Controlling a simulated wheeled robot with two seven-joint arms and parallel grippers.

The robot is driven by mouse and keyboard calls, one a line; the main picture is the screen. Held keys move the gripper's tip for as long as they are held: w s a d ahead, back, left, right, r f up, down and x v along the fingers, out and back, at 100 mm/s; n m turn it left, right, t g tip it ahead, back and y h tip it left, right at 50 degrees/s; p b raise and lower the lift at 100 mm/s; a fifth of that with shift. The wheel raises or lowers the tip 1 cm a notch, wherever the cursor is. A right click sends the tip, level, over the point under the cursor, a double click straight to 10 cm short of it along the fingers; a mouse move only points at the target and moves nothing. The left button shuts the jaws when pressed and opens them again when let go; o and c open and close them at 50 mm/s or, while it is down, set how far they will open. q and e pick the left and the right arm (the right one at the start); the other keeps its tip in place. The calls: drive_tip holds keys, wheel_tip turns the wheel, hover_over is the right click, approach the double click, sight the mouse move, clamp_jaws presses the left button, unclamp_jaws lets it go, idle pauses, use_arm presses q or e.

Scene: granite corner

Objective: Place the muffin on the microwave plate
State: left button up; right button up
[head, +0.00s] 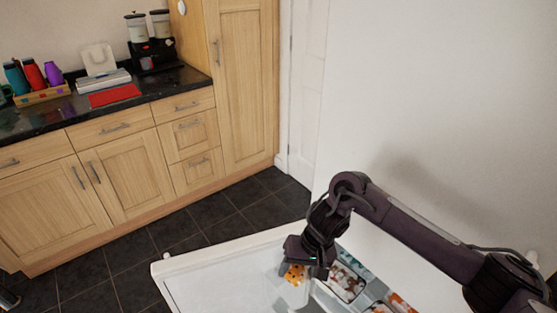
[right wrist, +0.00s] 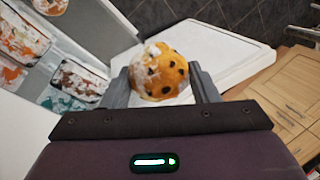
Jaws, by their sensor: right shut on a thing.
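The muffin (right wrist: 158,72) is golden with dark spots and a pale patch. My right gripper (right wrist: 160,86) is shut on it, with one finger on each side. In the head view the muffin (head: 295,275) shows just below my right gripper (head: 298,258), over a white surface. I cannot tell the gap between muffin and surface. No microwave or microwave plate can be made out. My left gripper is not in view.
Beside the muffin, a pale unit (head: 322,295) holds several colourful packs. The white top (head: 215,275) is bare to the left. A white wall (head: 450,110) stands behind my right arm. The dark counter (head: 60,115) with cups and a coffee machine (head: 152,50) is far left.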

drive_tip(key=w+d+r+b, duration=0.1)
drive_tip(key=d+r+b, duration=0.1)
drive_tip(key=d+r, duration=0.5)
drive_tip(key=w+d+r+b, duration=0.2)
drive_tip(key=d+r, duration=0.5)
drive_tip(key=r, duration=0.7)
drive_tip(key=shift+w+d+r+m+b, duration=0.2)
drive_tip(key=shift+d+r+m+b, duration=0.1)
drive_tip(key=shift+b, duration=0.4)
